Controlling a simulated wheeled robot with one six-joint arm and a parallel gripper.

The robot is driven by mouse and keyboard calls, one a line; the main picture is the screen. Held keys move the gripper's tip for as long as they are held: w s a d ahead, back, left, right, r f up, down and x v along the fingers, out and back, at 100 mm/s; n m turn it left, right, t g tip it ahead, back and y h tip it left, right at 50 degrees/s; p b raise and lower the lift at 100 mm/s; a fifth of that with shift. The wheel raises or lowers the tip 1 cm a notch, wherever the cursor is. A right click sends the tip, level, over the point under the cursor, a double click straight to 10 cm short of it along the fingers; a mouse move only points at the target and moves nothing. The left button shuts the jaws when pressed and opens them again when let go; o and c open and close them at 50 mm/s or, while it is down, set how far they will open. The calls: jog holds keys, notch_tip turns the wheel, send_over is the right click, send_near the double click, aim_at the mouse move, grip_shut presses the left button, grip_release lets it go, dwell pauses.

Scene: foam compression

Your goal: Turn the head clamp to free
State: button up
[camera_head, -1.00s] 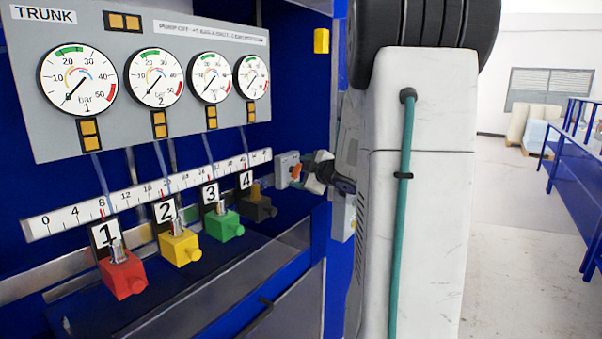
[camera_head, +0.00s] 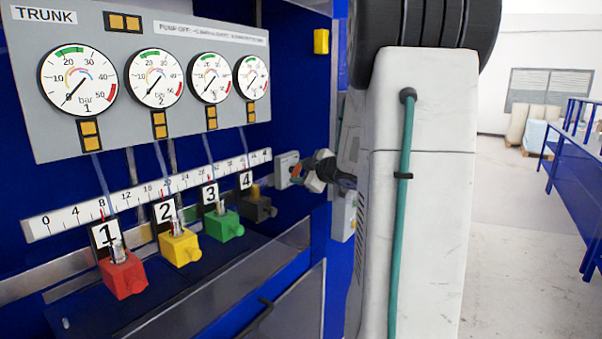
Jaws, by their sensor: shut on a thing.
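The head clamp appears to be the small light grey box (camera_head: 284,164) at the right end of the scale, on the blue frame. A small orange knob (camera_head: 296,169) shows on its right face, mostly covered by my gripper. My gripper (camera_head: 303,171) reaches in from the right and its fingers are shut on the knob. The knob's exact angle and any marks on the box are too small or hidden to read.
Numbered red (camera_head: 122,273), yellow (camera_head: 180,247), green (camera_head: 223,224) and dark (camera_head: 259,207) blocks stand below the scale (camera_head: 150,193). The gauge panel (camera_head: 200,30) hangs above. A blue upright (camera_head: 341,250) stands close by my arm.

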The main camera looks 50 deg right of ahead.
jog(key=o, duration=1)
jog(key=v, duration=0.7)
jog(key=shift+s, duration=0.35)
jog(key=shift+r, duration=0.1)
